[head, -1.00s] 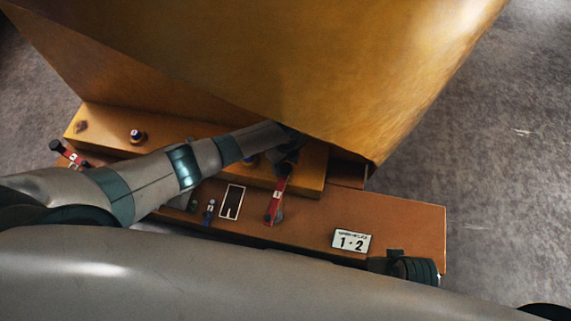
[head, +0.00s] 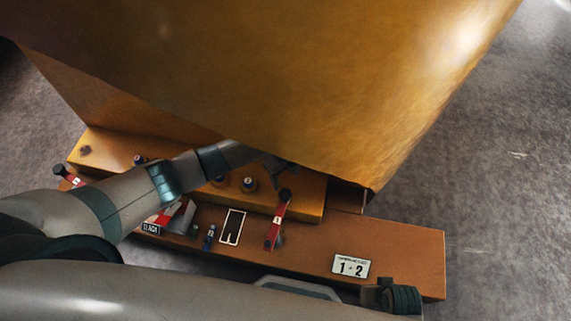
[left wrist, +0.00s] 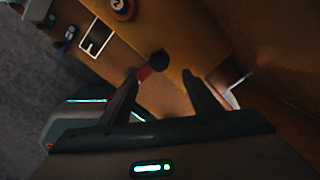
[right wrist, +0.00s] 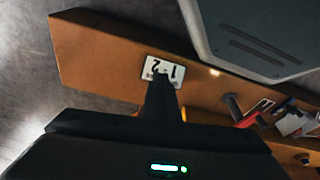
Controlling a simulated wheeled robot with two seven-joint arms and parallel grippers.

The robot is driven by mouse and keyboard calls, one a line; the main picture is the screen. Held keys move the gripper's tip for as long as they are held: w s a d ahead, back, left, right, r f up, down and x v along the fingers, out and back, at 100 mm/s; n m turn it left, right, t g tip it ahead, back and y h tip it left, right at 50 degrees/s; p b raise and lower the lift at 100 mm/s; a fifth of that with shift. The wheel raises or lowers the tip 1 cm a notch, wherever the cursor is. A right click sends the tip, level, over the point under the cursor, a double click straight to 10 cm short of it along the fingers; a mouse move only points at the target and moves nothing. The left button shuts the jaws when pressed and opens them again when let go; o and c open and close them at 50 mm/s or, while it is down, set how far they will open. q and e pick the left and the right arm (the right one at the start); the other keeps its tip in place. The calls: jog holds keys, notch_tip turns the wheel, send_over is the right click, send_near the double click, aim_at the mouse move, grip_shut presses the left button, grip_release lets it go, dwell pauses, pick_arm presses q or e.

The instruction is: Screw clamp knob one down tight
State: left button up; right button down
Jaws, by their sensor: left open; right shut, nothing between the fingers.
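I cannot read which is one; the left wrist view shows a knob marked 2 (left wrist: 120,7). My left gripper (head: 284,166) is open and empty beneath the large casting, just beyond the red lever (head: 277,222) marked 1. The lever's black end (left wrist: 159,57) appears between the fingers in the left wrist view, apparently not gripped. My right gripper (right wrist: 162,82) is shut and empty, before the number plate (right wrist: 162,72).
The huge orange casting (head: 270,80) overhangs the block and limits room above it. Another red lever (head: 68,175) stands far left. Grey floor is clear at right.

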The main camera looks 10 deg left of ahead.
pick_arm(q)
notch_tip(320, 180, up, 6)
jog(key=shift+r+p, duration=0.2)
jog(key=shift+p, duration=0.1)
pick_arm(e)
jog(key=shift+s+d+f, duration=0.1)
jog(key=shift+s+f, duration=0.05)
jog(key=shift+f, duration=1)
pick_arm(q)
jog(key=w+d+r+n+t, duration=0.1)
jog(key=w+d+n, duration=0.1)
jog(key=n, duration=0.7)
jog(key=w+d+r+n, duration=0.1)
jog(key=w+r+n, duration=0.1)
jog(key=n, duration=0.8)
jog(key=s+a+f+n+g, duration=0.1)
jog(key=s+a+f+n, duration=0.2)
jog(key=n, duration=1.4)
jog(key=shift+s+f, duration=0.2)
jog(key=shift+s, duration=0.35)
pick_arm(e)
jog(key=shift+r, duration=0.55)
